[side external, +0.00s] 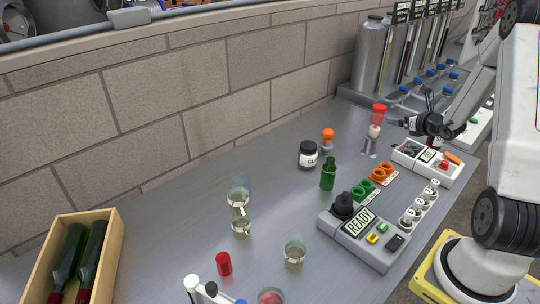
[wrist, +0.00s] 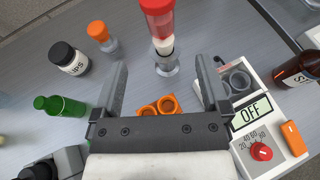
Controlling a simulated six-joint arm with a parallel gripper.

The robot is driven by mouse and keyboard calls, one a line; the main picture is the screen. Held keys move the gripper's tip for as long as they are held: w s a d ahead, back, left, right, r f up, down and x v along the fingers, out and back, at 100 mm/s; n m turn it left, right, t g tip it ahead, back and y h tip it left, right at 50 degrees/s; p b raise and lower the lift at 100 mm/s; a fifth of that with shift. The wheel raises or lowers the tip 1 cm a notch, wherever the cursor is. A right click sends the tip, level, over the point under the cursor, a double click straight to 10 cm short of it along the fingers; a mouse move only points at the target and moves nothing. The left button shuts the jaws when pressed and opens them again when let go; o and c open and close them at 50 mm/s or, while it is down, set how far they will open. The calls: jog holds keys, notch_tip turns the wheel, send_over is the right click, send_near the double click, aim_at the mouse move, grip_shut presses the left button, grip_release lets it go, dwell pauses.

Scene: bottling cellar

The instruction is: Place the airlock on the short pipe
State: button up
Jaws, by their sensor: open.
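The airlock (side external: 379,112), with a red cap, a clear reddish body and a white lower end, stands upright. It also shows in the wrist view (wrist: 159,24). Directly below it is the short pipe (side external: 370,147), a pale stub on the bench, also in the wrist view (wrist: 167,66). The airlock appears seated on the pipe's top; its exact fit is hard to tell. My gripper (side external: 408,123) is open, to the right of the airlock in the side view. In the wrist view my gripper (wrist: 160,75) has its fingers spread with nothing between them, and the airlock stands beyond the fingertips.
An orange-capped piece (side external: 328,136), a dark jar (side external: 308,155) and a green bottle (side external: 328,174) stand nearby. Orange rings (wrist: 158,106) and a device reading OFF (wrist: 250,112) lie close to my gripper.

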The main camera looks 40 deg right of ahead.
jog(key=w+a+n+g+y, duration=0.2)
jog(key=a+n+y, duration=0.2)
jog(key=a+n, duration=0.55)
jog(key=w+a+n+g+y, duration=0.2)
jog(key=a+n+y, duration=0.3)
jog(key=a, duration=0.9)
jog(key=s+a+n+g+h, duration=0.2)
jog(key=a+n, duration=0.6)
jog(key=n, duration=0.5)
jog(key=s+a+n+g+h, duration=0.2)
jog(key=s+a+n, duration=0.5)
jog(key=n, duration=0.6)
jog(key=shift+s+a+r+g, duration=0.15)
jog(key=shift+s+a+g, duration=0.1)
jog(key=shift+a+g, duration=0.5)
